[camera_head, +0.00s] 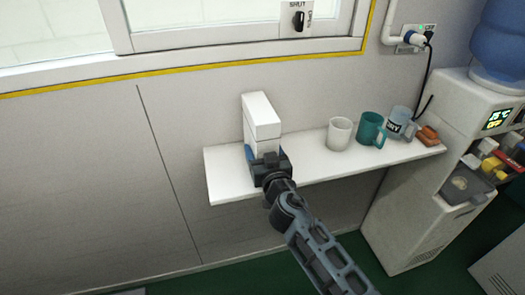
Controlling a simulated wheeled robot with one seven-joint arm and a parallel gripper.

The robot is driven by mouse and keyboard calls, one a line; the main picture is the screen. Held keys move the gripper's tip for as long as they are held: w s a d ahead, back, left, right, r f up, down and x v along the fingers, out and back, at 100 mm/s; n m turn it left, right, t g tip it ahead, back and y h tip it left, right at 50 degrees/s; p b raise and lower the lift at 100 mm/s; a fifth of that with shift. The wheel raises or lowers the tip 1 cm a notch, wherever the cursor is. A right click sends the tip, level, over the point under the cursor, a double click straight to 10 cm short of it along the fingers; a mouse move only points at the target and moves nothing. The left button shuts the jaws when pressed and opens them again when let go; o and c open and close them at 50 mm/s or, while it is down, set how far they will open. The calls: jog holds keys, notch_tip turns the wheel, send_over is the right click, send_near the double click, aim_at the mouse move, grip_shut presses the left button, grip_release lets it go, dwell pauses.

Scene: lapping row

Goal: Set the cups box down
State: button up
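The cups box, a tall white box (262,117), stands upright at the left part of the white wall shelf (226,177). A small blue patch shows low on its left side. My gripper (268,163) is right at the lower front of the box, pointing toward it from the front right. The gripper body hides the base of the box, so I cannot tell whether it touches the shelf. The fingertips are hidden too, and I cannot see whether they are closed on the box.
A white mug (339,134), a teal mug (370,129), a grey-blue mug (398,121) and orange-brown items (428,136) stand along the shelf's right half. A water dispenser (415,215) is to the right. The wall is behind. The shelf between box and white mug is clear.

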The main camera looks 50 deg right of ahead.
jog(key=o, duration=0.4)
jog(key=shift+s+r, duration=0.1)
jog(key=shift+r, duration=0.05)
jog(key=b+v, duration=0.4)
jog(key=v, duration=0.8)
